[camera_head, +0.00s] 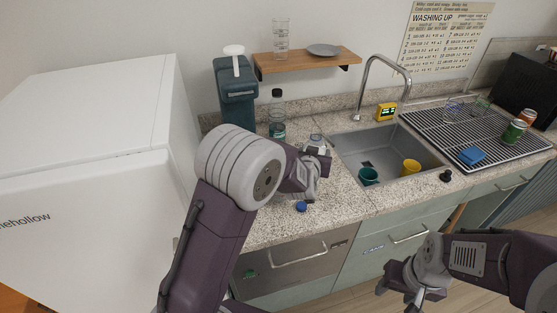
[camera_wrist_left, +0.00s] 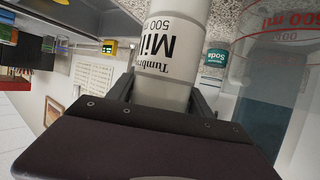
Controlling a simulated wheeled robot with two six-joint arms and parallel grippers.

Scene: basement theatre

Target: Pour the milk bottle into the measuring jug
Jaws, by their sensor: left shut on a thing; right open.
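A white milk bottle (camera_wrist_left: 165,45) with dark lettering is between the fingers of my left gripper (camera_wrist_left: 163,98), which is shut on it. Its label reads upside down in the left wrist view. The clear measuring jug (camera_wrist_left: 268,85) with red markings is close to the right of the bottle there. In the head view my left arm hides most of the bottle and jug, so I cannot tell the bottle's tilt or any flow. My right gripper (camera_head: 403,293) is open and empty, low in front of the cabinets.
A blue cap (camera_head: 301,207) lies at the counter's front. A dark-capped clear bottle (camera_head: 277,118) and a teal dispenser (camera_head: 236,92) stand behind my left arm. The sink (camera_head: 395,138) holds a green cup (camera_head: 368,176) and a yellow cup (camera_head: 411,167). A white fridge (camera_head: 85,150) bounds the left.

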